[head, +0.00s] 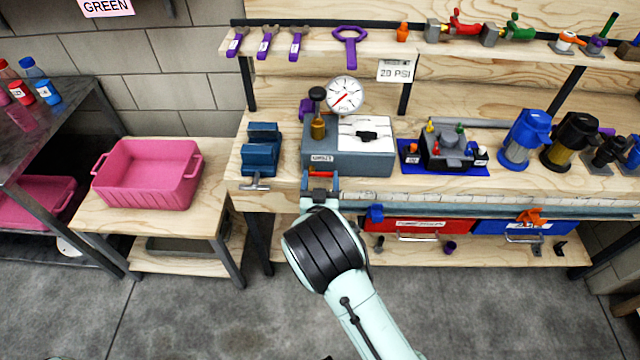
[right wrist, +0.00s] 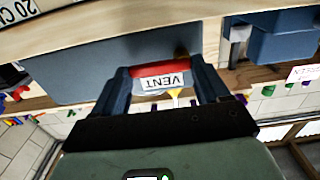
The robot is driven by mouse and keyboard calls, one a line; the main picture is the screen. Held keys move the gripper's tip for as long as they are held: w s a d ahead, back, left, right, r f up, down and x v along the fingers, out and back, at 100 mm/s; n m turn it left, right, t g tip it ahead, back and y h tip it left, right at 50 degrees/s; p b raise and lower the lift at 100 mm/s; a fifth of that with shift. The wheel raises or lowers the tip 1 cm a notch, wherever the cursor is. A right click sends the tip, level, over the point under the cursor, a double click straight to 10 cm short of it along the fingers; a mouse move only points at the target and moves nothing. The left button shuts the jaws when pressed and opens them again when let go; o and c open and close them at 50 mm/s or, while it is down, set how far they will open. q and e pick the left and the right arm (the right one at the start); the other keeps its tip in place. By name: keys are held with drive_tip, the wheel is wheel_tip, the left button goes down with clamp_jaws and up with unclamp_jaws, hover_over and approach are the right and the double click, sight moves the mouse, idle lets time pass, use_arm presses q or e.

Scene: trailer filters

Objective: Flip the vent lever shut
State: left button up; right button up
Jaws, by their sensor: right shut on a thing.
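The vent lever is a red bar (head: 321,173) at the front of the grey gauge box (head: 365,168), on the bench's front side. In the right wrist view the red bar (right wrist: 165,67) lies between my fingers, above an upside-down white VENT label (right wrist: 163,82). My right gripper (head: 320,182) has its blue fingers on either side of the red bar and is shut on it. In the right wrist view the gripper (right wrist: 165,75) shows both fingertips at the bar's ends. The lever's pivot is hidden. My left gripper is out of view.
A round dial gauge (head: 344,95) stands on the box. A blue vise (head: 261,150) is to its left and a blue mat (head: 410,165) with a small assembly to its right. A pink bin (head: 148,172) sits on the low left table. Red and blue drawers hang below the bench.

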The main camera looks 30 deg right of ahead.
idle(0.3)
drive_tip(key=o, duration=1.1)
drive_tip(key=shift+c, duration=0.2)
drive_tip(key=v, duration=1.3)
drive_tip(key=shift+s+a, duration=0.15)
drive_tip(key=shift+f, duration=0.1)
